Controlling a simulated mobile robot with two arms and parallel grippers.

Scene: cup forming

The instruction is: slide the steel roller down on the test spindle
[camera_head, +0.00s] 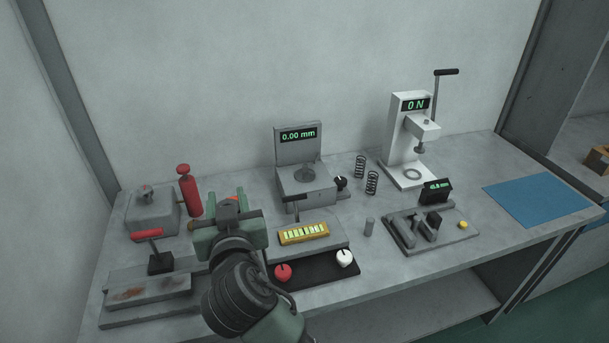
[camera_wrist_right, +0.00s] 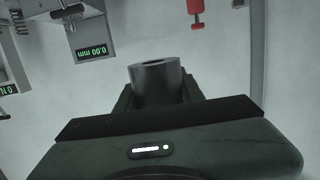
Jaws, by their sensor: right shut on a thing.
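My right gripper (camera_head: 227,209) is over the left part of the bench, left of the gauge. In the right wrist view it is shut on the steel roller (camera_wrist_right: 156,82), a grey hollow cylinder with its open end showing. In the head view I cannot clearly make out the roller at the gripper. The gauge also shows in the right wrist view (camera_wrist_right: 91,50). My left gripper is out of view.
A red bottle-like tool (camera_head: 189,192) and a grey box (camera_head: 152,214) stand left of the gripper. A yellow block (camera_head: 303,234) and red and white knobs lie in front of the gauge. Two springs and a white press (camera_head: 402,150) stand right. A blue mat (camera_head: 536,199) lies far right.

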